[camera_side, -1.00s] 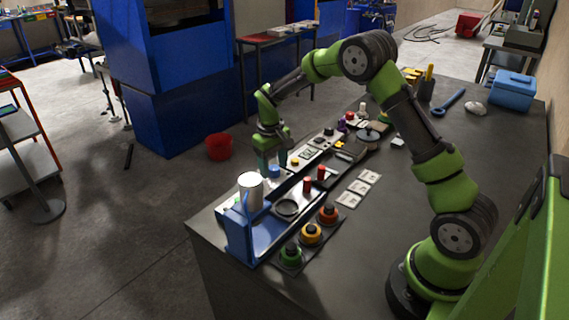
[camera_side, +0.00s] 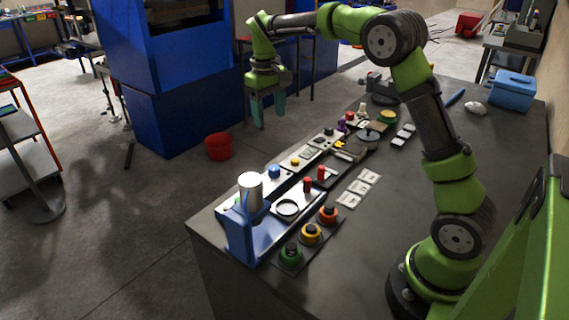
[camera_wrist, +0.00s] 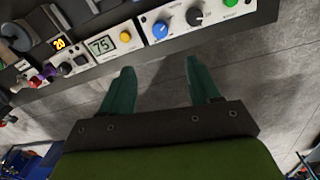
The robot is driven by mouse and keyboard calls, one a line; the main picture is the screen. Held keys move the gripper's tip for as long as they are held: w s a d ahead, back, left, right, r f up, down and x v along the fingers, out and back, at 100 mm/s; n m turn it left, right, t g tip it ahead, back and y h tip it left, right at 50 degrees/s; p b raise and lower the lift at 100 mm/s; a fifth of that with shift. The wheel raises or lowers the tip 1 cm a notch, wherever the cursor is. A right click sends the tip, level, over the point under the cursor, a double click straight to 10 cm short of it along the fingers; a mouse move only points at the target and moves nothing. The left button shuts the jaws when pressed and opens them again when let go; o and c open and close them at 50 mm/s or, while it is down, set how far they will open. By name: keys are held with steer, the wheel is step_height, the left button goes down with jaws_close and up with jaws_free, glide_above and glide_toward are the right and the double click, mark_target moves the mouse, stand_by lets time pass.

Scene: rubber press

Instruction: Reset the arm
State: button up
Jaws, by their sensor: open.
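My gripper (camera_side: 268,110) is raised above the far edge of the bench in the side view, fingers pointing down. In the wrist view my gripper (camera_wrist: 160,88) shows two teal fingers spread apart with nothing between them. The control panel (camera_wrist: 140,40) lies past the fingertips, with a blue knob (camera_wrist: 160,29), a yellow button (camera_wrist: 125,37) and displays reading 20 and 75. In the side view the panel's blue knob (camera_side: 274,171) is below my gripper and apart from it.
A blue press stand (camera_side: 240,232) with a white cylinder (camera_side: 250,190) stands at the bench's near end. A blue box (camera_side: 512,92) sits at the far right. A red bucket (camera_side: 218,146) is on the floor.

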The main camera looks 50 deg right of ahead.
steer(key=shift+r, duration=0.15)
steer(key=s+a+r+m+t+y, duration=0.1)
steer(key=s+a+t, duration=0.2)
steer(key=s, duration=0.9)
steer(key=s+a+r+m+t+y, duration=0.1)
steer(key=s+a+t, duration=0.3)
steer(key=s+a, duration=0.5)
steer(key=shift+s+r+y, duration=0.3)
steer(key=shift+s+r, duration=0.5)
steer(key=shift+s, duration=1.05)
steer(key=shift+a, duration=0.1)
